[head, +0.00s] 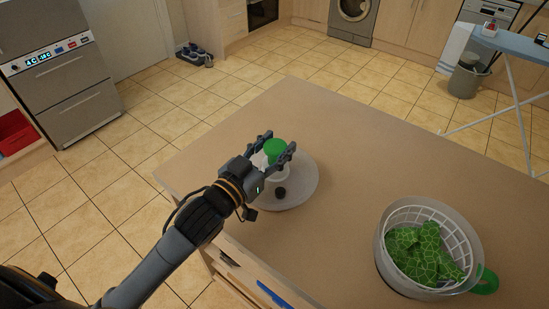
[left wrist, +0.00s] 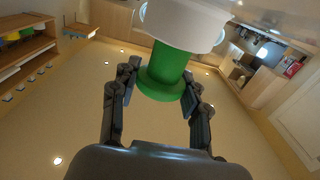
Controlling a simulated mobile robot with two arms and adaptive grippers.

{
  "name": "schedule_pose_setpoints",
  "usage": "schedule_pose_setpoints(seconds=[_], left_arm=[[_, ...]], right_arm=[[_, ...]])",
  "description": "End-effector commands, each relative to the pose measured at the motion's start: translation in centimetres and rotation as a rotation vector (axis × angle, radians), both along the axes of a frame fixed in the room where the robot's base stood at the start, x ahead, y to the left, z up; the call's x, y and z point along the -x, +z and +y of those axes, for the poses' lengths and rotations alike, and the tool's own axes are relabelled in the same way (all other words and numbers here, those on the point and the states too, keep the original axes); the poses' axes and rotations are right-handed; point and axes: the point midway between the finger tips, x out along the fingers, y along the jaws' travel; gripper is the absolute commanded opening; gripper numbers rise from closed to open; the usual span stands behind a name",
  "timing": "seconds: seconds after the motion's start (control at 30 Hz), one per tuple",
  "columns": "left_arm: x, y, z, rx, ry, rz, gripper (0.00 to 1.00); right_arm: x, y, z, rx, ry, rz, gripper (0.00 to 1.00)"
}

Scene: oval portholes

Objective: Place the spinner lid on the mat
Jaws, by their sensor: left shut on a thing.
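The spinner lid (head: 275,151) has a green knob on top and a white hub below it. My left gripper (head: 278,146) is shut on the lid, with its fingers either side of the green knob. A pale grey round disc (head: 304,186) shows under the hub on the counter's left part. I cannot tell if it is the lid's rim or the mat, nor whether the lid touches anything below. My right gripper is out of view.
A clear bowl with a white basket (head: 468,240) and green leaves (head: 425,252) stands at the counter's right, its green handle (head: 486,281) pointing right. The brown counter (head: 350,150) is bare between bowl and disc. A blue item (head: 274,295) lies by an open drawer at the near edge.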

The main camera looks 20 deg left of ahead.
Motion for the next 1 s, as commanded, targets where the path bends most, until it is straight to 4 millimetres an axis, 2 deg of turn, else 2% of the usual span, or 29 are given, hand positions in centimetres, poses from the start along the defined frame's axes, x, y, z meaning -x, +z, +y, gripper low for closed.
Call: schedule_pose_setpoints(seconds=[0.2,0.3,0.67,0.7,0.8,1.0], left_arm=[[-0.4,-2.8,0.3,0.001,0.001,0.003,0.00],[-0.4,-3.6,0.2,0.001,0.000,0.001,0.00],[-0.4,-4.0,0.2,0.000,0.000,-0.001,0.00],[-0.4,-4.0,0.2,0.000,0.000,0.001,0.52],[-0.4,-4.0,0.2,0.000,0.000,0.001,0.68],[-0.4,-4.0,0.2,0.000,0.000,0.001,0.68]], right_arm=[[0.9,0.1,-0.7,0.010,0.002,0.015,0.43],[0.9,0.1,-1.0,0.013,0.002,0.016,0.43],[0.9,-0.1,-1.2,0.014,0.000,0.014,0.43],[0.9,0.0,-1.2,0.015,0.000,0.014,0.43],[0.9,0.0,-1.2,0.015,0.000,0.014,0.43],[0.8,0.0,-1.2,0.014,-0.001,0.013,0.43]])
